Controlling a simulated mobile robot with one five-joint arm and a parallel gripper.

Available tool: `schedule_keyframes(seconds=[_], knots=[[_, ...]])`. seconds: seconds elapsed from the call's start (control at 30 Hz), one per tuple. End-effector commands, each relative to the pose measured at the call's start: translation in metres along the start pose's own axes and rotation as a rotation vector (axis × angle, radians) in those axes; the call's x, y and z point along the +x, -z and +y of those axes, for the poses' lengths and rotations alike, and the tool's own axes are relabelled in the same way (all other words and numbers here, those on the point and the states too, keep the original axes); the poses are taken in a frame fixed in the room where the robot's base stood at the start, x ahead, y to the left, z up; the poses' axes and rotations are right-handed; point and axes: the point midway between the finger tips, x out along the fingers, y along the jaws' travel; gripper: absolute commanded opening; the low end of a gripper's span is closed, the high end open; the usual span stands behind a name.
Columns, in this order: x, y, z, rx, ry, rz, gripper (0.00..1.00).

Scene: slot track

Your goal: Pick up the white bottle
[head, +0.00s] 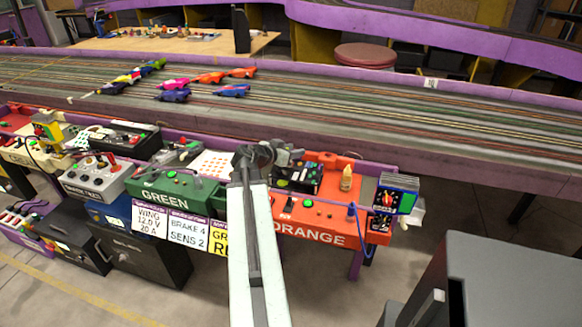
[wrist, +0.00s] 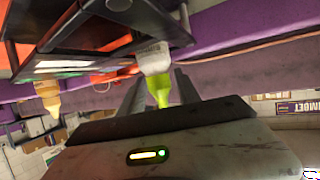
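In the wrist view, which looks upside down, a white bottle (wrist: 153,57) with a yellow-green tip (wrist: 160,90) is just ahead of my gripper (wrist: 157,88). The tip shows between the two dark fingers, one on each side of it. The fingers are apart, and I see no clear grip on the bottle. In the head view my gripper (head: 284,153) is over the back of the bench, by the orange station. The white bottle cannot be made out there, likely hidden behind my arm and gripper.
A black box (head: 300,177) is close to my gripper. The green station (head: 175,190) is left. Several slot cars (head: 175,84) are on the track behind.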

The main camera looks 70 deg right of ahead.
Motion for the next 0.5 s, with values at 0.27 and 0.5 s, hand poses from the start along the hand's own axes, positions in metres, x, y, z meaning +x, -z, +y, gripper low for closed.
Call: schedule_keyframes(seconds=[0.27,0.5], knots=[[-0.0019,-0.0003,-0.0029,-0.002,0.005,0.0,0.14],[-0.0016,-0.0002,-0.0027,-0.002,0.004,0.0,0.0]])
